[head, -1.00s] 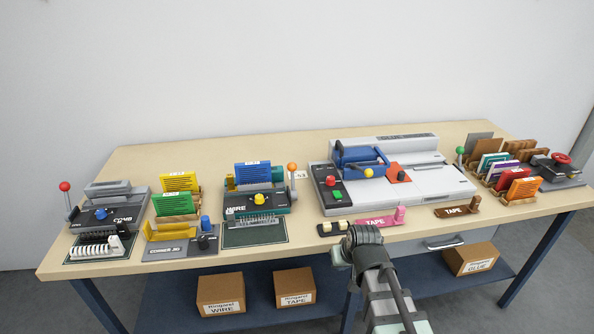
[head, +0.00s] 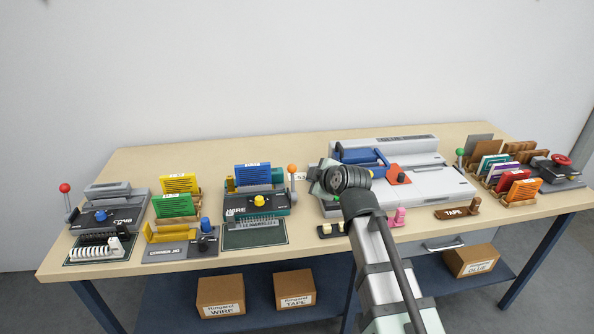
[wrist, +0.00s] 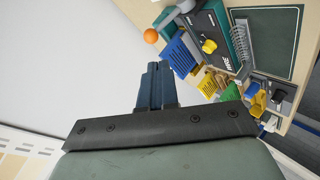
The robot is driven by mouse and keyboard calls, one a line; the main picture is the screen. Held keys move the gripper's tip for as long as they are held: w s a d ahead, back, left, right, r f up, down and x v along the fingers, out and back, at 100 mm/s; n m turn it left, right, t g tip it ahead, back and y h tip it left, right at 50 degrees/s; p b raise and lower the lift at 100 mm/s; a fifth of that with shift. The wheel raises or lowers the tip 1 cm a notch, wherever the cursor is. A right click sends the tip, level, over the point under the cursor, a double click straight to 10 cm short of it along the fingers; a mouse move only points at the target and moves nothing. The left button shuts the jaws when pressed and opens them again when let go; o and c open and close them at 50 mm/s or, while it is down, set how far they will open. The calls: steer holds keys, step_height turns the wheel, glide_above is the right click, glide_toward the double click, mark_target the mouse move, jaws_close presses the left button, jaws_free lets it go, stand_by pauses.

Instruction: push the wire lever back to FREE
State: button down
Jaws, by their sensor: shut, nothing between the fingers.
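The wire lever (head: 292,169) has an orange ball on a grey arm at the right side of the dark WIRE machine (head: 238,207). It stands roughly upright in the head view. Its orange ball (wrist: 151,36) shows in the wrist view, beyond and slightly left of the fingertips. No FREE mark can be read. My gripper (wrist: 156,68) has its two dark blue fingers shut together and empty. In the head view my gripper (head: 326,182) is just right of the lever, with its fingers mostly hidden. I see no contact with the lever.
The grey tape binder (head: 430,183) stands right of my gripper, partly behind my arm. The yellow corner jig (head: 180,235) and COMB machine (head: 105,208) are farther left. The wall behind the table is clear.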

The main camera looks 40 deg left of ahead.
steer(key=r+n, duration=0.1)
steer(key=n, duration=0.4)
glide_toward(294, 165)
steer(key=shift+t+y, duration=0.3)
steer(key=a+f, duration=0.1)
steer(key=w+a+f, duration=0.1)
steer(key=a+f, duration=0.1)
steer(key=w+a+f, duration=0.1)
steer(key=shift+a+f, duration=0.2)
steer(key=shift+f, duration=0.05)
steer(key=shift+w+a, duration=0.75)
steer(key=shift+w, duration=0.05)
steer(key=r+v, duration=0.2)
steer(key=v, duration=1.2)
steer(key=shift+w+a, duration=0.3)
